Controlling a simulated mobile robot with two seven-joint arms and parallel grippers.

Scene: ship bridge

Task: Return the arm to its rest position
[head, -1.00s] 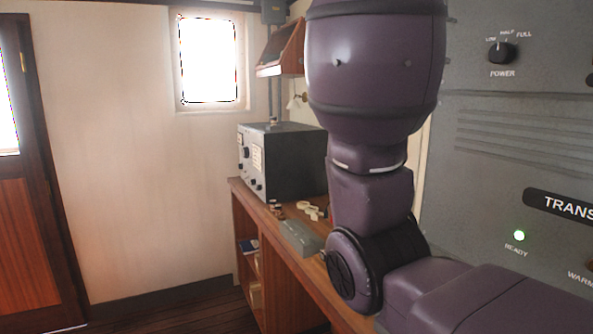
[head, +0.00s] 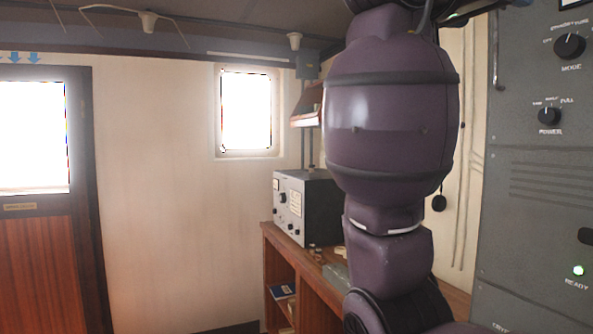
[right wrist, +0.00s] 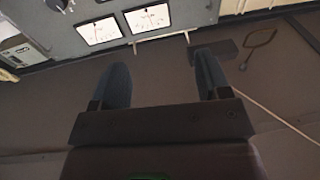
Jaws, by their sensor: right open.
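My right gripper (right wrist: 160,88) shows in the right wrist view with its two dark fingers spread apart and nothing between them. Beyond the fingers is a plain grey-brown surface, with a grey instrument panel at the top. In the head view my purple arm (head: 391,130) rises through the right of the middle, bent at the joint low in the picture. Its gripper is outside the head view. My left gripper does not show in either view.
A grey radio set (head: 307,207) stands on a wooden desk (head: 305,260) behind my arm. A tall grey transmitter cabinet (head: 540,190) with a lit green lamp is close on the right. A wooden door (head: 45,265) and bare wall lie at left.

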